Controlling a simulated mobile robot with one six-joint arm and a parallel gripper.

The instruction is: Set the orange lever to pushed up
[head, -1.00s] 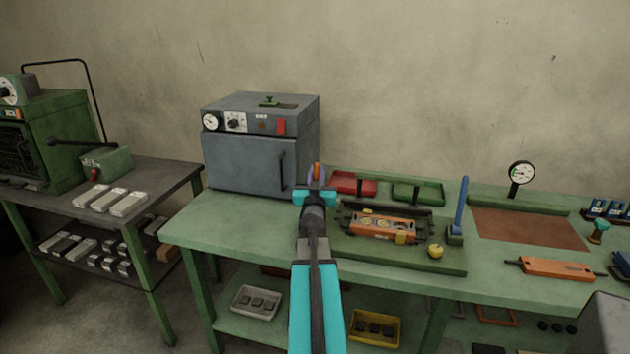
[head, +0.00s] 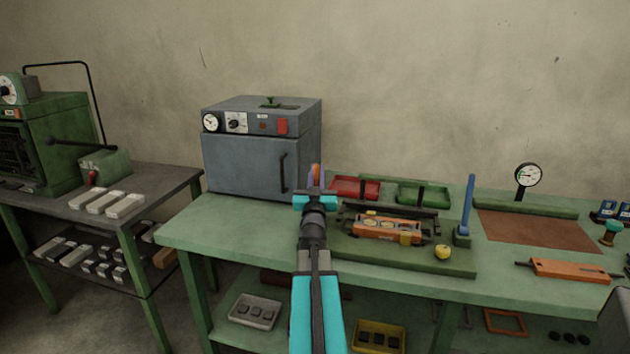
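My gripper (head: 315,190) is in the middle of the head view, seen from behind, above the green bench near the grey oven's lower right corner. A small upright orange piece and a purple piece show just past its turquoise part. I cannot tell whether these are its fingertips or something beyond them. Whether the gripper is open or shut is hidden. I cannot clearly pick out an orange lever. A blue upright lever (head: 467,208) stands at the right end of a green fixture plate (head: 365,255). An orange body (head: 388,229) lies on that plate.
The grey oven (head: 245,165) stands behind my gripper. A red tray (head: 355,187) and a green tray (head: 424,193) lie to the right. A yellow knob (head: 443,252), a dial gauge (head: 528,176) and an orange bar (head: 568,268) are further right. The bench's left front is clear.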

